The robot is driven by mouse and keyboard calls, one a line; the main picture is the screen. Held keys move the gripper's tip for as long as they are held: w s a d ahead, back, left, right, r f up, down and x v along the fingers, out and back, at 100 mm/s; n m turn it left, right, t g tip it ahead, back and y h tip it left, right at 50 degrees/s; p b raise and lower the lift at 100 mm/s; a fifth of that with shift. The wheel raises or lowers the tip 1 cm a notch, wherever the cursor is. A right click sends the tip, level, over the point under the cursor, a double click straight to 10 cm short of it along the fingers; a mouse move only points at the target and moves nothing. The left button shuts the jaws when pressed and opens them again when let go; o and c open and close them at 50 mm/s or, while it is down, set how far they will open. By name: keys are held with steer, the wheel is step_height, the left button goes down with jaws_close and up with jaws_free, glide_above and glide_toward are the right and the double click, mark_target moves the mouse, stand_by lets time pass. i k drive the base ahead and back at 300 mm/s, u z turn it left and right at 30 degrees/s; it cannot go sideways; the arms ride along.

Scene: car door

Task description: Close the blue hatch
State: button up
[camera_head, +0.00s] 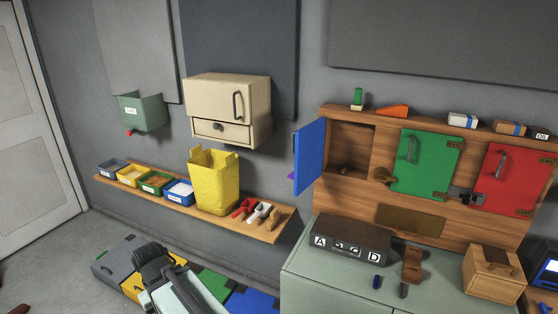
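The blue hatch (310,157) stands swung open at the left end of the wooden hatch unit (422,248) on the wall. Its hinge side cannot be made out for certain, but its panel sticks out toward me and leaves the compartment (350,150) uncovered. A dark handle shows at its left edge. A small dark thing lies inside the compartment. My arm (160,270) is low at the bottom centre-left, well below and left of the hatch. Its fingertips cannot be made out, so whether the gripper is open or shut is unclear.
The green hatch (425,163) and red hatch (508,178) are shut. A grey-green cabinet (330,285) with a dark lettered box (349,238) stands below. A shelf (225,222) with a yellow bin (213,180) is left of the hatch. A cream cabinet (225,108) hangs above it.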

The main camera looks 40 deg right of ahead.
mark_target(308, 144)
steer(key=u, duration=1.25)
steer(key=i, duration=2.35)
steer(key=z, duration=4.05)
steer(key=i, duration=1.05)
steer(key=z, duration=0.05)
